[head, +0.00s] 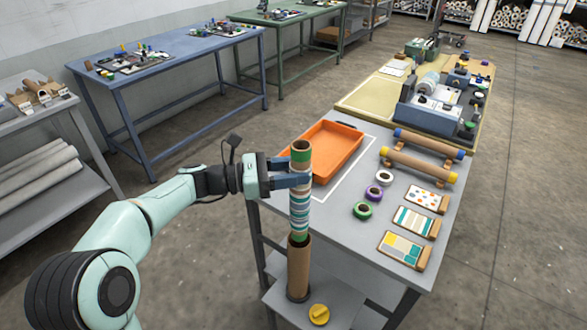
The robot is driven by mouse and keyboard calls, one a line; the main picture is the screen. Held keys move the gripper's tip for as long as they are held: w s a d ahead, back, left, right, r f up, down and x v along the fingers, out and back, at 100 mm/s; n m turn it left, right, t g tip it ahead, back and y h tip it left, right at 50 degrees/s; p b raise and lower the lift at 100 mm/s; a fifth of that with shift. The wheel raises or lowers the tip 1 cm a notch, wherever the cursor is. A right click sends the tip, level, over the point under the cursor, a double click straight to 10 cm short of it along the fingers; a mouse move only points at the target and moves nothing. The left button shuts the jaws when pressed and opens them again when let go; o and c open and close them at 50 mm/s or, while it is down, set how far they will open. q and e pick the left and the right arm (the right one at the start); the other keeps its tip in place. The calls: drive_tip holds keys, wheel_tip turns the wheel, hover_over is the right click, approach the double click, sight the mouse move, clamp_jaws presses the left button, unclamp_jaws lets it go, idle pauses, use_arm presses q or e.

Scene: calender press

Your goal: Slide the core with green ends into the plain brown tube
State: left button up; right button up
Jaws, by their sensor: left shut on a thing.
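The core with green ends (300,205) is upright, with a striped patterned middle and a green band near its top and another at its bottom. My left gripper (297,181) is shut around its upper part from the left. The plain brown tube (298,270) stands upright directly below, in a dark base on a low grey shelf. The core's lower green end meets the tube's top opening, roughly in line. I cannot tell how far, if at all, it is inside. My right gripper is not in view.
An orange tray (335,147) lies on the grey table (345,205) just behind the core. Several tape rolls, pattern cards and two racked cores (420,163) are to the right. A yellow knob (319,314) sits beside the tube. The floor at left front is open.

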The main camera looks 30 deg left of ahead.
sight(294, 207)
use_arm(q)
drive_tip(key=shift+f, duration=0.2)
drive_tip(key=shift+f+b, duration=0.9)
drive_tip(key=shift+f, duration=0.65)
drive_tip(key=shift+f, duration=0.1)
drive_tip(key=shift+f+b, duration=1)
drive_tip(key=shift+f, duration=0.9)
drive_tip(key=shift+f, duration=0.1)
drive_tip(key=shift+f+b, duration=0.95)
drive_tip(key=shift+f, duration=0.95)
drive_tip(key=o, duration=1.2)
drive_tip(key=shift+c, duration=0.2)
